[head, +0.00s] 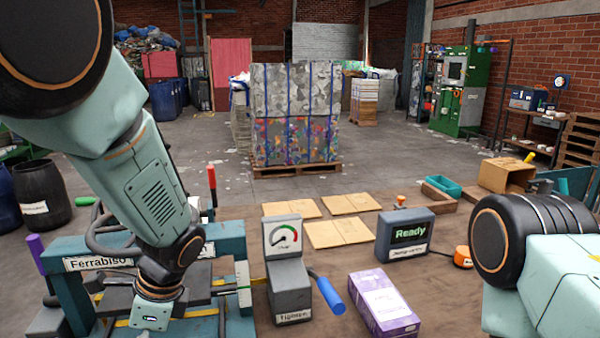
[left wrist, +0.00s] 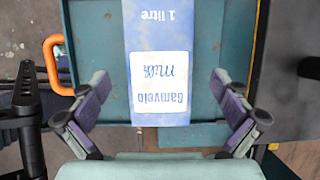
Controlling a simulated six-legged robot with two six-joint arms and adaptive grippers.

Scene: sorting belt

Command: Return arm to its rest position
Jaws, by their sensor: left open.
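My left arm comes in from the left in the head view and reaches down over the teal machine labelled Ferrabiso (head: 98,263); its fingers are out of frame there. In the left wrist view my left gripper (left wrist: 160,82) is open, with its two purple-padded fingers spread wide. A blue and white milk carton (left wrist: 160,85) labelled Gamvelo Milk, 1 litre, lies ahead between the finger lines on a teal surface (left wrist: 98,50). Clear gaps show between it and both fingers. In the head view only links of my right arm show at the lower right; its gripper is out of frame.
A grey dial gauge unit (head: 285,245) with a blue-handled lever (head: 332,295) stands right of the machine. A purple carton (head: 383,303) and a Ready display (head: 405,235) are on the brown table. Cardboard pieces (head: 338,233) lie behind. An orange handle (left wrist: 55,65) edges the teal surface.

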